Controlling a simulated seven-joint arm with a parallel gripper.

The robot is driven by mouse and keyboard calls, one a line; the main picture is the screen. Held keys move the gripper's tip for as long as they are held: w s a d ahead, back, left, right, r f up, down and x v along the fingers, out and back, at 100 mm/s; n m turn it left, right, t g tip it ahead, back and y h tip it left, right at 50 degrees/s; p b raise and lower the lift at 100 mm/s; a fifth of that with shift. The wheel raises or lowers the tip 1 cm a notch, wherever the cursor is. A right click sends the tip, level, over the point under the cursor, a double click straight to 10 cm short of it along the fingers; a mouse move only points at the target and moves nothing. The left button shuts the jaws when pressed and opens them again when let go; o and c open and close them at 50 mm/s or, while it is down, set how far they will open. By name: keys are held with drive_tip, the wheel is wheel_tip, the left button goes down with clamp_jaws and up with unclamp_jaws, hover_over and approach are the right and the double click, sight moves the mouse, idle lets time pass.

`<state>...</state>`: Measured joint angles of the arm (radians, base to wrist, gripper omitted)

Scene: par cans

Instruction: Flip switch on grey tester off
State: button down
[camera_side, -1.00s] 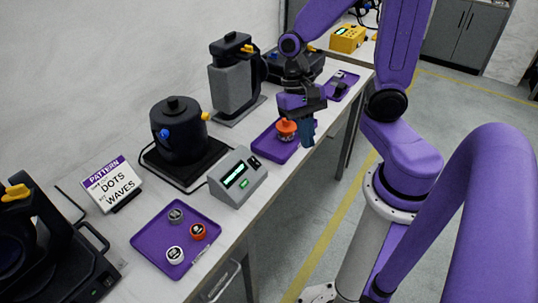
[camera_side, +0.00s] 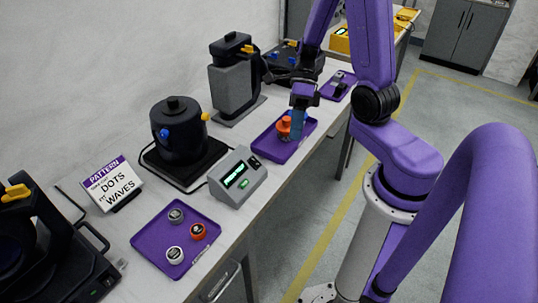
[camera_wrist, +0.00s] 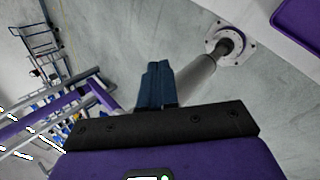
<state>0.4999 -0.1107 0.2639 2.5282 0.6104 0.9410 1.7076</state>
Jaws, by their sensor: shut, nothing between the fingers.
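The grey tester (camera_side: 230,193) sits on the bench in the side view, between the black pot and the front edge. It has a lit green display (camera_side: 235,174), a green button (camera_side: 244,184) and a small dark part (camera_side: 253,163) at its upper right. That part looks like a switch, but its position is too small to tell. My gripper (camera_side: 297,128) is shut and empty, fingers pointing down, beyond and right of the tester. It overlaps an orange-topped can in the side view; contact cannot be told. In the wrist view the blue fingers (camera_wrist: 158,85) are together over the floor.
A purple tray (camera_side: 272,150) holds the orange can (camera_side: 283,125). A nearer purple tray (camera_side: 150,239) holds three small cans. A black pot (camera_side: 178,135), a grey-black machine (camera_side: 232,90) and a pattern sign (camera_side: 113,185) stand along the wall side.

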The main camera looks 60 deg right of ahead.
drive_tip(key=w+d+f+m+t+y, duration=0.1)
drive_tip(key=d+m+t, duration=0.2)
drive_tip(key=m, duration=0.7)
drive_tip(key=d+f+m+t, duration=0.1)
drive_tip(key=d+m+t, duration=0.2)
drive_tip(key=m, duration=0.8)
drive_tip(key=shift+w+f+m+t+y, duration=0.3)
drive_tip(key=shift+w+t+y, duration=0.1)
drive_tip(key=shift+t, duration=0.3)
drive_tip(key=shift+f, duration=0.1)
hover_over(259, 166)
drive_tip(key=s+d, duration=0.3)
drive_tip(key=s, duration=0.1)
wheel_tip(259, 166, down, 6)
drive_tip(key=shift+w+f, duration=0.9)
drive_tip(key=shift+f, duration=0.2)
drive_tip(key=shift+w+f, duration=0.4)
drive_tip(key=shift+f, duration=0.2)
drive_tip(key=shift+f, duration=0.1)
